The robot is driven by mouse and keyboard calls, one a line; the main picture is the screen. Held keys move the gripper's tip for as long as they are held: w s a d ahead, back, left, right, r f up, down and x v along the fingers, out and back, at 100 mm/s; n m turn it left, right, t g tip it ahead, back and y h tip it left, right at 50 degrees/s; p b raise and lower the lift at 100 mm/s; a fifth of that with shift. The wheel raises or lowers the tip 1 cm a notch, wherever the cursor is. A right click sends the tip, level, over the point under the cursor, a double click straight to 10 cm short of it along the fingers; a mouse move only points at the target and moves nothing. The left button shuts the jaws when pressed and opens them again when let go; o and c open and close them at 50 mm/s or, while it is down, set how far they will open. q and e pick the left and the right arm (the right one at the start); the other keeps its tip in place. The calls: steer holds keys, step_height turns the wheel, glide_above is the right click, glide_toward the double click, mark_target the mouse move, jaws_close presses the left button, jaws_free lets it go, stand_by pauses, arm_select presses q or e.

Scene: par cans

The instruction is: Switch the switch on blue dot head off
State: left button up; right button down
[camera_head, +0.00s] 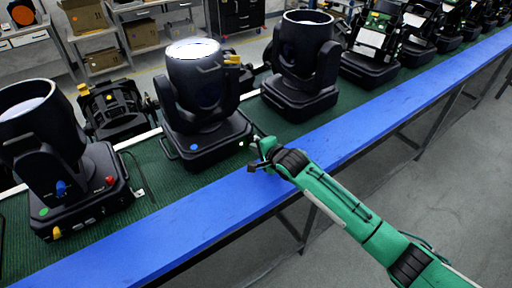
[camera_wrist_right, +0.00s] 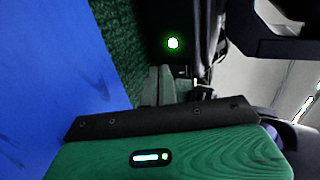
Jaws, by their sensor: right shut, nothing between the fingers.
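The blue dot head (camera_head: 208,137) is a dark moving-head light standing upright on the green belt, left of centre in the head view. Its blue dot (camera_head: 193,147) is on the front of the base. My right gripper (camera_head: 257,150) is shut and empty beside the base's right front corner, over the belt's near side. In the right wrist view its fingers (camera_wrist_right: 160,84) point toward a dark body with a small glowing green-white light (camera_wrist_right: 173,43). I cannot tell if this light is the switch, or whether the fingertips touch the body. My left gripper is out of view.
A green dot head (camera_head: 75,195) with coloured knobs stands at the left. Another dark head (camera_head: 302,65) stands to the right, with several more beyond. A blue rail (camera_head: 200,222) runs along the belt's near edge. Grey floor (camera_head: 440,170) is open at the right.

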steer(key=shift+w+a+f+b, duration=0.15)
steer(key=shift+f+b, duration=0.25)
steer(key=shift+b, duration=0.3)
steer(key=shift+r, duration=0.35)
steer(key=shift+r+p, duration=0.1)
steer(key=shift+p, duration=0.25)
steer(key=shift+r+t+y+p, duration=0.3)
steer(key=shift+r+p, duration=0.5)
steer(key=shift+r, duration=0.05)
steer(key=shift+f, duration=0.1)
